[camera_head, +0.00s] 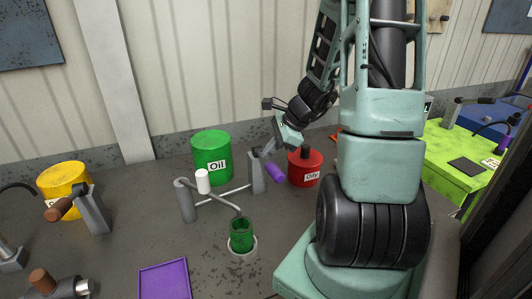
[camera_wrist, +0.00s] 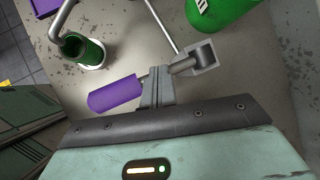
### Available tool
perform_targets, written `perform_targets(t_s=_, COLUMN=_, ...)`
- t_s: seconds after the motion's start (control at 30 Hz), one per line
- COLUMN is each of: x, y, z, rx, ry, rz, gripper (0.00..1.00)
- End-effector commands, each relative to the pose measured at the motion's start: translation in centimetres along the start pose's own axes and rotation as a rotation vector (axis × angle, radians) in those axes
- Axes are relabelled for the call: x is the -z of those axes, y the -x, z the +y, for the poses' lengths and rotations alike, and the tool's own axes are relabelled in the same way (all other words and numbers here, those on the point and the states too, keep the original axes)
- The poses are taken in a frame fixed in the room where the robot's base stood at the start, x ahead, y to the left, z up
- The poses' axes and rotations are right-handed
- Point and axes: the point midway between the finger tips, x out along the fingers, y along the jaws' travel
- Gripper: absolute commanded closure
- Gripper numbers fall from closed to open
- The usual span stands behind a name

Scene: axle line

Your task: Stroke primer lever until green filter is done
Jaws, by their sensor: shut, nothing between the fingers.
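The primer lever has a purple handle (camera_head: 274,173) and pivots on a grey post (camera_head: 257,172) right of the centre of the bench. In the wrist view the purple handle (camera_wrist: 113,95) lies just left of my fingers, and its grey rod runs past the fingertips to the post (camera_wrist: 202,57). The green filter (camera_head: 241,236) is a green cup in a pale ring under the end of a bent pipe; it also shows in the wrist view (camera_wrist: 82,50). My gripper (camera_wrist: 155,75) is shut and empty, close to the rod. Whether it touches the rod, I cannot tell.
A green oil drum (camera_head: 212,158) stands behind the pipework, a red can (camera_head: 304,167) beside the lever, and a yellow drum (camera_head: 64,189) at the left. A purple tray (camera_head: 165,280) lies in front. Another brown-handled lever (camera_head: 62,208) is at the left.

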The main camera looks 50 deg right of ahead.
Motion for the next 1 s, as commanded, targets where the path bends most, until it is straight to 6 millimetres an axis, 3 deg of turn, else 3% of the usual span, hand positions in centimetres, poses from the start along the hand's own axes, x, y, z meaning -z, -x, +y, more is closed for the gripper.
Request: perform_targets(t_s=1.0, x=0.59, y=-0.87, z=0.64, rx=-0.001, ry=0.000, rz=-0.001, gripper=1.00)
